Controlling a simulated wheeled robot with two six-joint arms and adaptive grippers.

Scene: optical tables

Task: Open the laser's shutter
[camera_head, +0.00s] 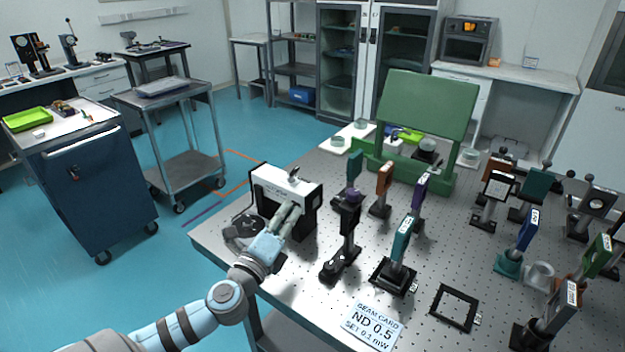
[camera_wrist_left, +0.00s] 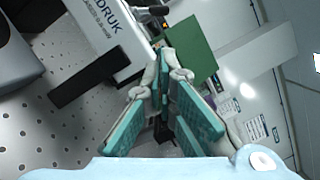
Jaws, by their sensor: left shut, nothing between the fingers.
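The laser (camera_head: 272,177) is a white-topped box with dark sides at the near left corner of the optical table. It also shows in the left wrist view (camera_wrist_left: 85,35), with part of a printed name on its white face. A small metal lever (camera_head: 294,175) stands up on its top; a dark lever-like part (camera_wrist_left: 152,10) shows at its edge in the wrist view. My left gripper (camera_head: 294,210) is at the laser's near side, below the lever, shut and empty. I cannot tell whether its fingertips touch the laser. My right gripper is out of view.
Post-mounted optics, including a teal one (camera_head: 401,240) and a black mount (camera_head: 347,220), stand close right of the laser. A green panel (camera_head: 430,103) rises behind. A beam card (camera_head: 373,327) lies at the table's front. A dark flat-based device (camera_head: 240,232) sits left of my gripper.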

